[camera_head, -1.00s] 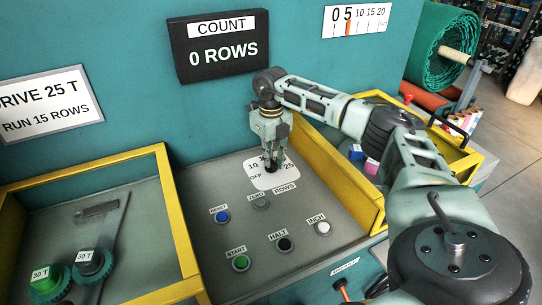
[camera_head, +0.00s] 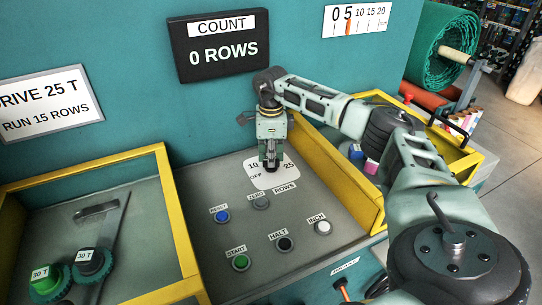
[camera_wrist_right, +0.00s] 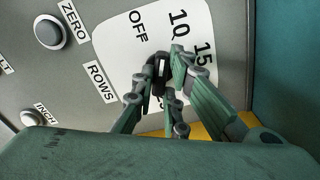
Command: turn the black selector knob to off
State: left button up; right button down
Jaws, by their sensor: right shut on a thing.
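The black selector knob (camera_wrist_right: 160,72) sits on a white dial plate (camera_wrist_right: 120,60) marked OFF, 10, 15 and, in the head view, 25. My right gripper (camera_head: 271,164) points down at this dial plate (camera_head: 262,181), its fingers closed around the knob. In the right wrist view the fingers (camera_wrist_right: 168,75) hold the knob from both sides and hide part of it. A short white mark shows on the knob, roughly towards the gap between OFF and 10; its exact setting is hard to tell. My left gripper is not in view.
Blue (camera_head: 222,216), green (camera_head: 241,263), black (camera_head: 285,243) and white (camera_head: 323,228) buttons and a grey ZERO button (camera_head: 261,202) lie in front of the dial. A yellow frame (camera_head: 330,170) stands close on the right. The COUNT display (camera_head: 220,45) reads 0 ROWS.

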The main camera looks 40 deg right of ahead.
jog(key=n, duration=0.6)
jog(key=shift+r, duration=0.15)
jog(key=shift+d+n, duration=0.1)
jog(key=shift+n, duration=0.3)
jog(key=c, duration=1.8)
grip_release()
jog(key=shift+o, duration=0.2)
notch_tip(320, 180, up, 12)
